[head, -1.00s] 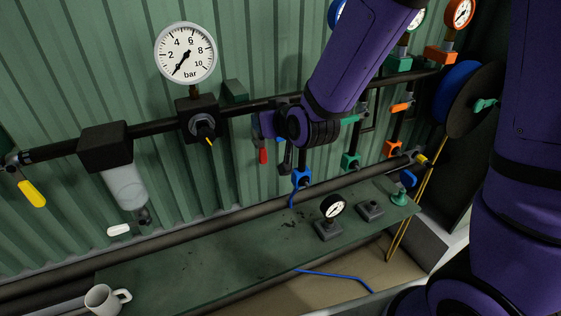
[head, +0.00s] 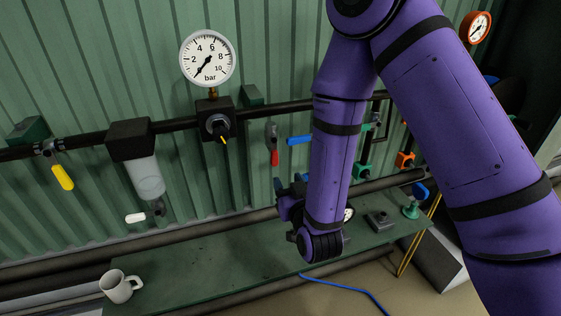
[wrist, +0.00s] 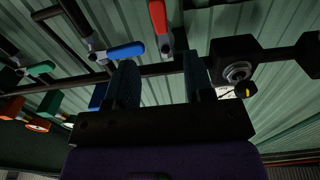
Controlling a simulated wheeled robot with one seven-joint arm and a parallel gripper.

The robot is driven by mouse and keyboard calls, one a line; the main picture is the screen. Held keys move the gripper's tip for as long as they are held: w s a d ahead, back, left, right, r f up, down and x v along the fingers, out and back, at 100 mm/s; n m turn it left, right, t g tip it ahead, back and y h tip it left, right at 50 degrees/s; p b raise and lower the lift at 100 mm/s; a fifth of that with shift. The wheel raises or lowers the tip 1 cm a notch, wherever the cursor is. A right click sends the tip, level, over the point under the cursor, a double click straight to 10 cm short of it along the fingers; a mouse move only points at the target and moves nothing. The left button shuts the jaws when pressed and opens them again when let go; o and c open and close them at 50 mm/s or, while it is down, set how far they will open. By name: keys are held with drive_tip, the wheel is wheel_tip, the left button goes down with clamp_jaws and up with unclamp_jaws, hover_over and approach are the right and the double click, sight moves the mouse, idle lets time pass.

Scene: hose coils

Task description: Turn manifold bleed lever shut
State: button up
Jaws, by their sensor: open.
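Several levers hang along the dark manifold pipe (head: 70,148), and no label shows which one is the bleed lever. A red-handled lever (head: 274,156) hangs straight down in the head view. In the wrist view the red handle (wrist: 158,16) shows beyond and between my fingers, apart from them. A blue-handled lever (head: 299,140) sticks out sideways just right of it; it also shows in the wrist view (wrist: 126,50) near the left fingertip. My gripper (wrist: 160,82) is open and empty, facing the wall. In the head view it is below the red lever, its fingers partly hidden.
A yellow lever (head: 62,177) hangs tilted at the left. A filter bowl (head: 147,178) has a white lever (head: 136,218) below it. A gauge (head: 207,58) tops a black regulator (head: 215,119). A mug (head: 119,287) stands on the green shelf (head: 205,262).

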sight(275, 158)
drive_tip(key=x, duration=1)
clamp_jaws()
